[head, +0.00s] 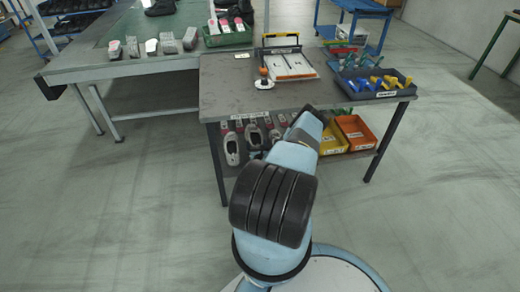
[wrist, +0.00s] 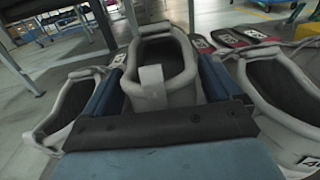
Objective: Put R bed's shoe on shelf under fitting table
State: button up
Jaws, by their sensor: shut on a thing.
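In the wrist view my gripper (wrist: 160,75) is shut on a grey shoe (wrist: 160,48) with a light tab, held between its two dark fingers. A grey shoe (wrist: 60,115) lies to the left of it and another grey shoe (wrist: 285,90) to the right. The fitting table (head: 225,95) stands ahead in the head view, with a shelf (head: 243,168) below its top. Grey shoes (head: 232,150) stand on the left part of this shelf. My arm hides the gripper and the held shoe in the head view. I cannot tell whether the held shoe touches the shelf.
An orange bin (head: 355,132) and a yellow bin (head: 330,142) stand at the shelf's right. A dark tray (head: 375,92) with blue and yellow tools and a white board (head: 290,66) are on the tabletop. A long bench (head: 150,68) adjoins at left. The floor in front is clear.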

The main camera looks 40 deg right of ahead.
jog(key=shift+f, duration=2.25)
jog(key=o, duration=1.4)
jog(key=v, duration=1.2)
